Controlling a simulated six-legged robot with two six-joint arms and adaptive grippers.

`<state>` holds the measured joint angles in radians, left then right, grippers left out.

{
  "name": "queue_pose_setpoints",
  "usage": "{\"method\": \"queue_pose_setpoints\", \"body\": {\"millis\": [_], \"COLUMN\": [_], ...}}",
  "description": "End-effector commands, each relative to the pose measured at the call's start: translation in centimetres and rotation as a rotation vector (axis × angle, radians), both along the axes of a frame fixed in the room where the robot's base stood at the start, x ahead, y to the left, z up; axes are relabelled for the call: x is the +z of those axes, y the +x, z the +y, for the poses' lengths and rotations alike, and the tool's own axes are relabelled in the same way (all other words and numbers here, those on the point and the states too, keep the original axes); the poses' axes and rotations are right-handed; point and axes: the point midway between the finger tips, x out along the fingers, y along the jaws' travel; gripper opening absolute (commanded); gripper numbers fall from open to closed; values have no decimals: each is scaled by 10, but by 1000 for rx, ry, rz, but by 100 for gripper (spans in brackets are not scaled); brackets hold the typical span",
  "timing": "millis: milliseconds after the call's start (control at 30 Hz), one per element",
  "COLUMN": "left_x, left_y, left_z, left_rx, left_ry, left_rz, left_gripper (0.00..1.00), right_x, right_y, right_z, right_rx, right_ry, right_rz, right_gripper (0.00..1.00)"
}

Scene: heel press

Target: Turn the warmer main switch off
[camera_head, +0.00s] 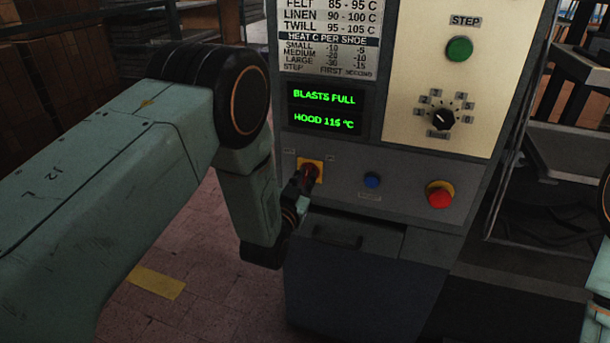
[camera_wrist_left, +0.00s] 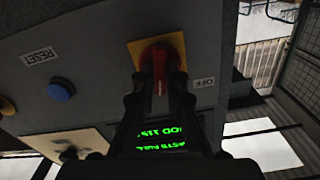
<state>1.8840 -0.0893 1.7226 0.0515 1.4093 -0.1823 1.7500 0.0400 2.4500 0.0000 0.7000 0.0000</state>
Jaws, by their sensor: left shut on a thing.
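The warmer main switch is a red rotary knob (camera_wrist_left: 160,60) on a yellow plate (camera_head: 319,162) at the left end of the machine's control panel. My left gripper (camera_head: 305,185) is at the knob, with the fingers hiding much of it in the head view. In the left wrist view the two fingers (camera_wrist_left: 158,88) are closed on either side of the knob. A small pale mark shows between them. An OFF label (camera_wrist_left: 203,82) is right of the knob in that view. My right gripper is not in view.
A blue reset button (camera_head: 371,180) and a red mushroom button (camera_head: 439,195) sit right of the switch. The green display (camera_head: 325,110) above reads BLASTS FULL and HOOD 115 °C. A black selector dial (camera_head: 443,119) and green STEP button (camera_head: 459,49) are higher up.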

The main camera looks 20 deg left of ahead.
Motion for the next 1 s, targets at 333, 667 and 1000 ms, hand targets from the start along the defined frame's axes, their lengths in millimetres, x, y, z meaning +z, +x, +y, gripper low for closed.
{"method": "queue_pose_setpoints", "body": {"millis": [333, 667, 1000], "left_x": [0, 0, 0], "left_y": [0, 0, 0], "left_z": [1, 1, 1], "left_rx": [1, 0, 0], "left_ry": [-164, -203, -202], "left_rz": [6, 7, 7], "left_gripper": [0, 0, 17], "right_x": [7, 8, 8], "right_y": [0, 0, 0], "right_z": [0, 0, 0], "right_rx": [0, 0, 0], "right_ry": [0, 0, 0], "right_rz": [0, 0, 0], "right_gripper": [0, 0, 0]}}
